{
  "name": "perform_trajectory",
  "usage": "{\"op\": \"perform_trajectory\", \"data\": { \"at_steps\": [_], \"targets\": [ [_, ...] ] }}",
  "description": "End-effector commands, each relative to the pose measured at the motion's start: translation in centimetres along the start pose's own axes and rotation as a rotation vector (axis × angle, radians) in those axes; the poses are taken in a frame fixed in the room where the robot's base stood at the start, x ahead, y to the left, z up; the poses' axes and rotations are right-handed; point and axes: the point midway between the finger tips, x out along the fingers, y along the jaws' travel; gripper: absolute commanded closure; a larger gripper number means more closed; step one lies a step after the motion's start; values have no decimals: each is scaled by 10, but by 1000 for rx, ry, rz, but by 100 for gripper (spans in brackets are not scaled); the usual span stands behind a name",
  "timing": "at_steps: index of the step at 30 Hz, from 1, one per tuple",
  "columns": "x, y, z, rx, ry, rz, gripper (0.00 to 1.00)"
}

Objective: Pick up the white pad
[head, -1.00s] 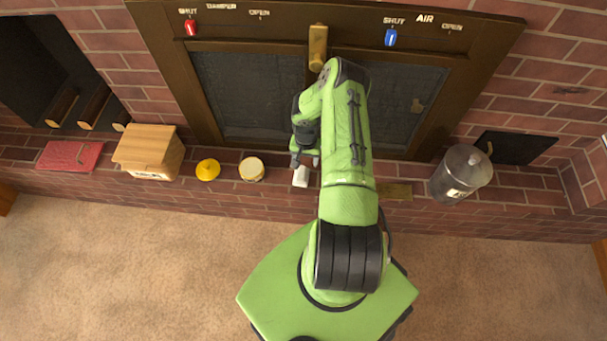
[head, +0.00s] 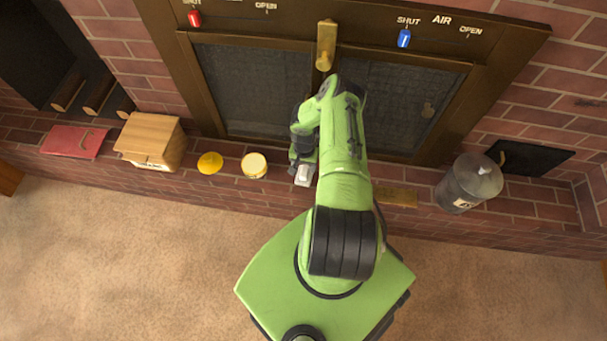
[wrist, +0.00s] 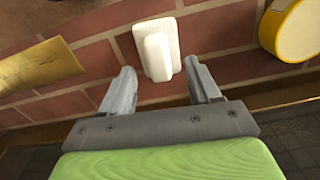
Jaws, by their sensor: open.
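The white pad (wrist: 157,50) lies on the brick ledge in the wrist view, a small block with a raised, narrower part on top. My gripper (wrist: 166,84) is open, with one finger on each side of the pad's near end. I cannot tell whether the fingers touch it. In the head view the pad (head: 305,175) shows on the ledge just below my gripper (head: 303,168), partly covered by it.
On the ledge (head: 225,187) stand a yellow-rimmed tin (head: 254,165), a yellow lid (head: 210,163), a wooden box (head: 150,140), a red book (head: 74,141), a brass plate (head: 396,197) and a grey canister (head: 469,184). Glass-fronted doors (head: 252,90) rise behind.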

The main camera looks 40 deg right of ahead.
Motion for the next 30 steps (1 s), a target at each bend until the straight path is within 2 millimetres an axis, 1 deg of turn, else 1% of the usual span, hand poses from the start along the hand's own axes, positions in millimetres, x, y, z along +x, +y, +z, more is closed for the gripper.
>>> {"op": "perform_trajectory", "data": {
  "at_steps": [1, 3, 5, 7, 13, 24, 30],
  "targets": [
    [16, 2, 1, 2, -3, 1, 38],
    [30, 2, 1, 1, -2, -1, 38],
    [37, 2, 1, 1, -1, 0, 38],
    [41, 2, 0, 0, -1, 1, 38],
    [40, 2, 0, -1, 0, 1, 38],
    [39, 2, 0, -1, 0, 1, 95],
    [39, 2, 0, -1, 0, 0, 96]
  ]
}}
